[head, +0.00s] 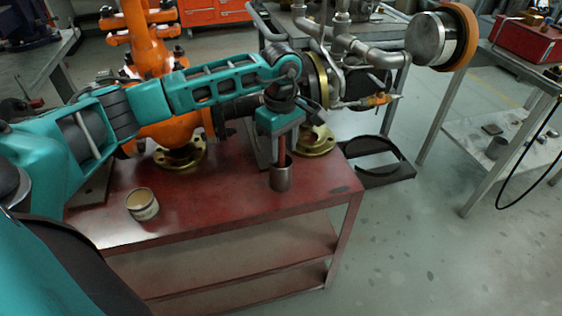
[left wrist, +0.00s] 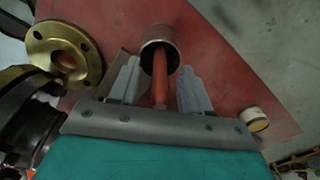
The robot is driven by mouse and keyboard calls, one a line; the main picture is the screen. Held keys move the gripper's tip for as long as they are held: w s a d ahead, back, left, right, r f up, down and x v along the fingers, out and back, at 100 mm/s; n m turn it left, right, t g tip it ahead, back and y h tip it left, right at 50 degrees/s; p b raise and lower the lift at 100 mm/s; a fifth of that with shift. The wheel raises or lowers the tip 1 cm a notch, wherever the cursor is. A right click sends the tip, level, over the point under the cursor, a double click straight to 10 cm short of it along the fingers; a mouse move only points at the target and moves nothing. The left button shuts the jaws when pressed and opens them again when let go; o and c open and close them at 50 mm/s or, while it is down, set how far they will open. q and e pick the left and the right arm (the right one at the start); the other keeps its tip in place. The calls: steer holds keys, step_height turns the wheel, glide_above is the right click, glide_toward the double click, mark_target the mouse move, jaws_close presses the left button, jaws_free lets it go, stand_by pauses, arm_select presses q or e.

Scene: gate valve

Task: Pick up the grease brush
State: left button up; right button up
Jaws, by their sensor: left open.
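The grease brush (head: 282,148) stands handle-up in a dark metal cup (head: 281,179) on the red bench. Its red handle shows in the left wrist view (left wrist: 160,80), running from the cup (left wrist: 158,36) toward my palm. My left gripper (head: 280,136) is above the cup, pointing down. In the left wrist view its two grey fingers (left wrist: 159,86) are spread on either side of the handle, with gaps visible on both sides. The brush's lower end is hidden in the cup. My right gripper is not in view.
The red bench (head: 225,205) also holds a small tin (head: 142,204) at the front left and a brass flange (head: 316,141) behind the cup. An orange valve body (head: 150,50) and grey pipework (head: 345,40) stand behind. The bench top between tin and cup is clear.

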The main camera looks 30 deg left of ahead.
arm_select(q)
jaws_close()
stand_by(0.4)
